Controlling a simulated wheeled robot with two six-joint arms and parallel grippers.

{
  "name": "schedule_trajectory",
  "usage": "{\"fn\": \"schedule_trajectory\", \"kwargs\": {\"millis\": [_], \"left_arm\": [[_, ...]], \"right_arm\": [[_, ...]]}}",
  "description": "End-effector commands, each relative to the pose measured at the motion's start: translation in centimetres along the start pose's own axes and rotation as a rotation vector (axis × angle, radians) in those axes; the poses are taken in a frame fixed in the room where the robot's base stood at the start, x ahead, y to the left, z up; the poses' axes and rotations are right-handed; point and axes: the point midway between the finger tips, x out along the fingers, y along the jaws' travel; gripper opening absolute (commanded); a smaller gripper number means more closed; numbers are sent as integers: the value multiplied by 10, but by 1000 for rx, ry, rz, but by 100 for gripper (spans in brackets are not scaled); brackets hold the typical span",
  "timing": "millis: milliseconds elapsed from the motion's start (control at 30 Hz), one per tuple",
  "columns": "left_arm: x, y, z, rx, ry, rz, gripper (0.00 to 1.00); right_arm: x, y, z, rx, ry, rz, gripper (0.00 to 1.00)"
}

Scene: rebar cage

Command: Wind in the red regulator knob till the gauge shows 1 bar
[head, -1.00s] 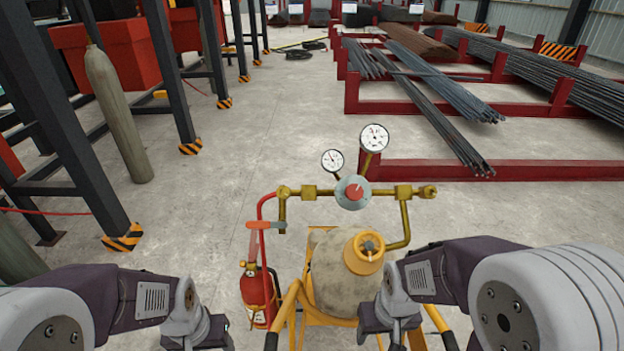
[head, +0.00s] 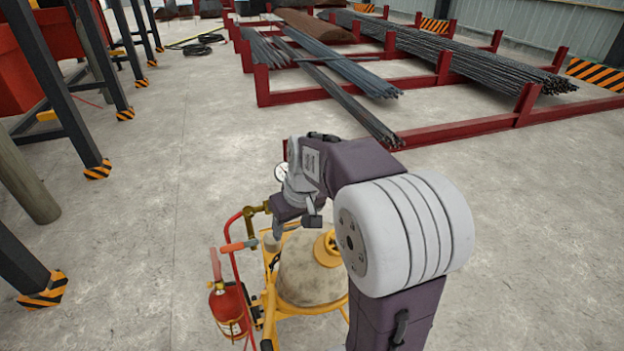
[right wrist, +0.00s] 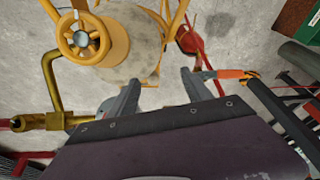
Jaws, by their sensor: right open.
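My right arm is raised in front of the regulator in the head view. Its gripper (head: 296,223) is over the brass pipework, and its two fingers stand apart with nothing between them in the right wrist view (right wrist: 158,97). The red regulator knob is hidden behind my arm in the head view and does not show in the right wrist view. A sliver of the small white gauge (head: 280,173) shows left of my wrist; its reading cannot be made out. The large gauge is hidden. My left gripper is out of view.
The gas cylinder (head: 305,272) with its yellow valve wheel (right wrist: 82,40) stands in a yellow cart. A fire extinguisher (head: 227,308) and an orange-handled torch (head: 238,246) are at its left. Rebar racks (head: 440,133) lie beyond.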

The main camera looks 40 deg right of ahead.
Motion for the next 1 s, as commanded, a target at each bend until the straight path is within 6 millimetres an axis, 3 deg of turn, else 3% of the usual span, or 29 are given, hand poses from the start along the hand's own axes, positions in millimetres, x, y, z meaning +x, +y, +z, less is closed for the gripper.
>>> {"fn": "schedule_trajectory", "kwargs": {"millis": [33, 100, 200, 300, 533, 800, 1000], "left_arm": [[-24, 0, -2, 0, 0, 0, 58], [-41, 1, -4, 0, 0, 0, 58], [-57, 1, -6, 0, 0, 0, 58], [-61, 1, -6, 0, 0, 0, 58], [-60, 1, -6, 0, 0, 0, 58], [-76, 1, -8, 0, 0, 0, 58], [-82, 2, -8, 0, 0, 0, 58]], "right_arm": [[-35, 16, -15, 32, 28, 15, 58], [-66, 38, -28, 77, 62, 35, 58], [-97, 64, -37, 135, 96, 64, 58], [-108, 78, -38, 166, 111, 79, 58], [-99, 80, -38, 170, 110, 80, 58], [-46, 84, -44, 170, 107, 78, 58], [-20, 86, -46, 170, 111, 80, 58]]}}
